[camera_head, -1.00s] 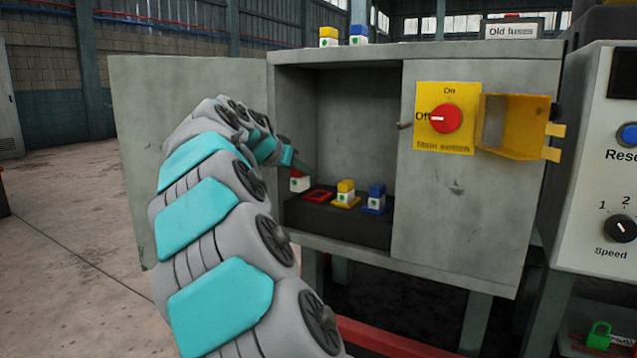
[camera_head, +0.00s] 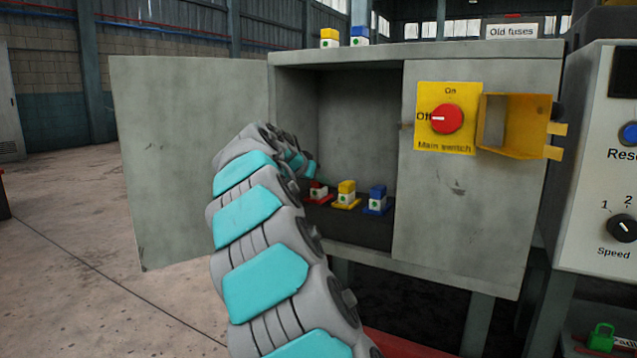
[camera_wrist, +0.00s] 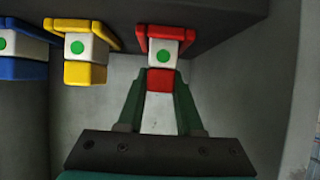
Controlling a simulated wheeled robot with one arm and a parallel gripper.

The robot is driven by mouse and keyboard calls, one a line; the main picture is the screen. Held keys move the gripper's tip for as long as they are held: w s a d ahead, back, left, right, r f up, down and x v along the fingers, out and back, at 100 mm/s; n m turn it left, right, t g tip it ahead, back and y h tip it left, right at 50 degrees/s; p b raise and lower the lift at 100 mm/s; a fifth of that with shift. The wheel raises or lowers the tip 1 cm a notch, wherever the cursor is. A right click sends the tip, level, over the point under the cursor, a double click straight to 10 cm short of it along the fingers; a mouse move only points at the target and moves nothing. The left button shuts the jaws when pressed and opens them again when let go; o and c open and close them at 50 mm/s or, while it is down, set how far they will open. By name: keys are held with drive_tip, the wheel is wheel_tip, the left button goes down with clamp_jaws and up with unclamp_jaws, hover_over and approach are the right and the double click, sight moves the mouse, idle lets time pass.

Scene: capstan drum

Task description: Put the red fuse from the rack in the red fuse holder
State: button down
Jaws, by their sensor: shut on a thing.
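The red fuse (camera_wrist: 161,80), white with a green dot and a red end, stands in the red fuse holder (camera_wrist: 146,33) in the wrist view. In the head view the fuse (camera_head: 318,194) shows in the red holder at the left of the row inside the cabinet, partly behind my arm. My gripper (camera_wrist: 161,84) is shut on the red end of the fuse, one finger on each side. In the head view the fingers are mostly hidden by my arm. Whether the fuse is fully seated I cannot tell.
A yellow fuse (camera_head: 346,191) and a blue fuse (camera_head: 377,196) stand in their holders just to the right. The cabinet door (camera_head: 190,160) is open at left. The main switch (camera_head: 446,119) points to Off beside an open yellow cover (camera_head: 515,125). Two fuses stand on top.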

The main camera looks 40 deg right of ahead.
drive_tip(key=shift+f, duration=0.15)
drive_tip(key=c, duration=0.6)
unclamp_jaws()
drive_tip(key=shift+o, duration=0.2)
drive_tip(key=shift+r, duration=0.3)
drive_tip(key=v, duration=1.2)
drive_tip(key=shift+p, duration=0.4)
drive_tip(key=shift+s, duration=0.1)
